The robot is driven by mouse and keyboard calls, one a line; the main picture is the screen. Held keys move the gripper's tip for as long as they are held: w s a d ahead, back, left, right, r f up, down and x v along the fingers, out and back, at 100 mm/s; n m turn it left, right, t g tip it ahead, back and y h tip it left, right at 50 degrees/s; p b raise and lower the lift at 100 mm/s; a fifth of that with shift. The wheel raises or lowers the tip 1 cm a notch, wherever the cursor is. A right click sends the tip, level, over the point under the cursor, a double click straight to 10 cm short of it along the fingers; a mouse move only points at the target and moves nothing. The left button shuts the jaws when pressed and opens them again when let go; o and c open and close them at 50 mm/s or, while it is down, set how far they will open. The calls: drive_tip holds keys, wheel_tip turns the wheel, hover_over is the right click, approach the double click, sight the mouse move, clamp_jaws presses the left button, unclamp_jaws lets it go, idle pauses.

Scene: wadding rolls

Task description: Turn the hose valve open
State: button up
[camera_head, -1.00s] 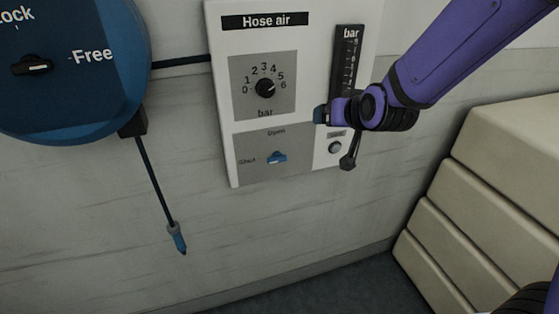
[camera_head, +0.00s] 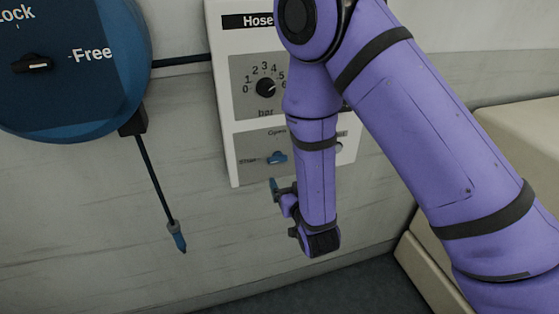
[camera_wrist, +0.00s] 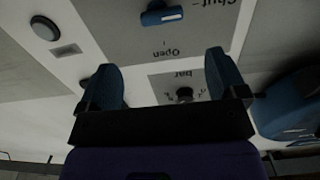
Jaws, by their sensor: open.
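The hose valve is a small blue handle (camera_head: 277,157) on the lower grey plate of the wall panel. It lies roughly level, in line with the "Shut" label; "Open" is printed above it in the head view. The valve (camera_wrist: 162,14) also shows at the top of the wrist view, in front of my fingers. My gripper (camera_head: 277,188) is just below the valve in the head view, seen from the side. In the wrist view my gripper (camera_wrist: 162,62) has its two blue fingers spread apart with nothing between them. They do not touch the valve.
The white panel (camera_head: 231,150) also carries a black pressure knob (camera_head: 266,88) above the valve and a round button (camera_wrist: 45,28). My arm covers the panel's right side. A blue hose reel (camera_head: 75,90) with a hanging hose end (camera_head: 177,238) is at left. Cream blocks (camera_head: 430,265) stand at right.

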sight(278, 161)
drive_tip(key=x, duration=1)
drive_tip(key=shift+w+a+f, duration=0.15)
drive_tip(key=shift+w+a, duration=0.05)
drive_tip(key=shift+w, duration=0.05)
drive_tip(key=c, duration=0.9)
